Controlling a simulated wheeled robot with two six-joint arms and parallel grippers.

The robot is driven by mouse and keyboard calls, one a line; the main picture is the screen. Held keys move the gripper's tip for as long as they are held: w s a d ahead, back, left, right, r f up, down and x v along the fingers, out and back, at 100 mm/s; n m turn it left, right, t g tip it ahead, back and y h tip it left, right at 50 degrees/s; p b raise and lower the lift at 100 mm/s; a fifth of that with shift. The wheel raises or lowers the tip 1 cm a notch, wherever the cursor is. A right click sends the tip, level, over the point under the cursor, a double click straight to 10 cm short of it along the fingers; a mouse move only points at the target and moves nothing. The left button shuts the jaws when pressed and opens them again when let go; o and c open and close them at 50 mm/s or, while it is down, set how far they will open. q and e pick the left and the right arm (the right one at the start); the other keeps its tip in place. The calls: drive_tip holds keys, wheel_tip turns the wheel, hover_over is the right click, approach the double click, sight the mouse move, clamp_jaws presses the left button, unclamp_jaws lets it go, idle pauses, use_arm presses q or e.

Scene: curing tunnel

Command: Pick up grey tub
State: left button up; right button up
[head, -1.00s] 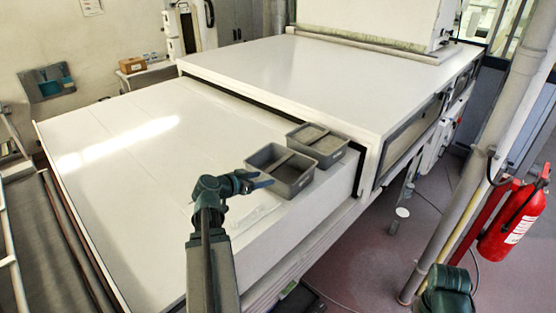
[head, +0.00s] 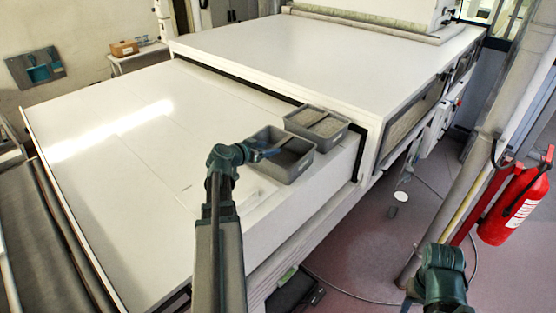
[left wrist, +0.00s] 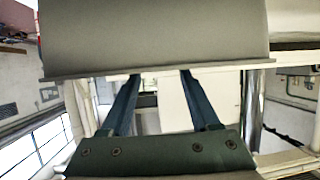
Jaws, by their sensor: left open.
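Two grey tubs sit close together on the white surface by the step up to the hood. The front grey tub (head: 287,171) is nearer to me, and the back grey tub (head: 317,127) is just behind it. Both are open-topped. My left gripper (head: 271,149) is open and empty, at the left side of the front tub, with its fingers reaching over the rim. In the left wrist view a grey tub wall (left wrist: 155,38) fills the top, and the open fingers (left wrist: 161,76) reach its rim. I cannot tell whether they touch it. My right gripper is not visible.
The raised white hood (head: 320,60) stands right behind the tubs. The white bed (head: 110,180) is clear to the left. A grey post (head: 480,150) and a red fire extinguisher (head: 515,205) stand at the right.

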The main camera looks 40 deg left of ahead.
sight(278, 145)
use_arm(q)
drive_tip(key=shift+d+b+x, duration=0.15)
drive_tip(key=shift+b+x, duration=0.3)
drive_tip(key=shift+x, duration=1.05)
drive_tip(key=shift+d+b+x, duration=0.15)
drive_tip(key=shift+b+x, duration=0.3)
drive_tip(key=shift+x, duration=1)
drive_tip(key=shift+r, duration=0.2)
drive_tip(key=shift+c, duration=0.8)
clamp_jaws()
